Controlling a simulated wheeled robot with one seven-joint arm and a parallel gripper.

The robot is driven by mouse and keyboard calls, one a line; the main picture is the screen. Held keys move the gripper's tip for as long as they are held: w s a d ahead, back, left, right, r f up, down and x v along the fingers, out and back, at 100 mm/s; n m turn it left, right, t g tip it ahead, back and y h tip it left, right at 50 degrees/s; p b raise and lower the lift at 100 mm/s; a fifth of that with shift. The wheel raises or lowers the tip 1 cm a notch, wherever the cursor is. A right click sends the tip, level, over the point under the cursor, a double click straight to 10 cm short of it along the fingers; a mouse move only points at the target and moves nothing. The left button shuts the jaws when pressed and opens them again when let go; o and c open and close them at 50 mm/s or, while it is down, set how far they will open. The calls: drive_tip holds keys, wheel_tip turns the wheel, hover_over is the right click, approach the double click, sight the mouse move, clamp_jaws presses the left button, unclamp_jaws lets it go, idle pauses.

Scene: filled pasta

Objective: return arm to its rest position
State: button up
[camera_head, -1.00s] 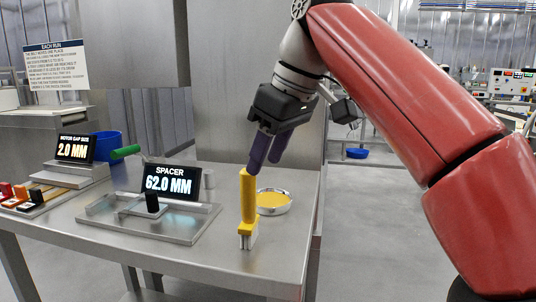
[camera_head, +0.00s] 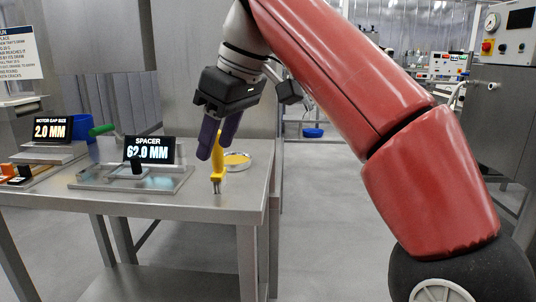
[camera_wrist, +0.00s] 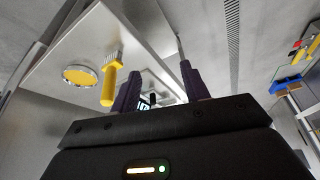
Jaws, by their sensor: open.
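My arm reaches in from the right in the head view. My gripper (camera_head: 217,143) hangs over the right end of the steel table with its two purple fingers apart and nothing between them. A yellow-handled brush (camera_head: 217,165) stands upright on the table, bristles down, close below the fingers; a finger overlaps its top in the picture. In the wrist view the gripper (camera_wrist: 160,85) shows open and empty, and the brush (camera_wrist: 108,90) is left of the fingers, apart from them.
A round dish with yellow contents (camera_head: 237,162) sits behind the brush. A spacer fixture with a 62.0 MM display (camera_head: 149,150) and a 2.0 MM display (camera_head: 52,129) stand to the left.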

drive_tip(key=s+d+f+m+t+h, duration=0.1)
drive_tip(key=s+d+f+m, duration=0.3)
drive_tip(key=d+f, duration=0.3)
drive_tip(key=s+d+f+m+t+h, duration=0.1)
drive_tip(key=s+d+f+m, duration=0.4)
drive_tip(key=f, duration=0.8)
drive_tip(key=s+d+f+m+t+h, duration=0.2)
drive_tip(key=s+d+f+m, duration=0.2)
drive_tip(key=d+f, duration=0.6)
drive_tip(key=shift+s+d+m, duration=0.3)
drive_tip(key=shift+s+d, duration=0.15)
drive_tip(key=shift+s, duration=0.2)
drive_tip(key=shift+s+f, duration=0.1)
drive_tip(key=shift+f, duration=0.1)
drive_tip(key=shift+c, duration=0.5)
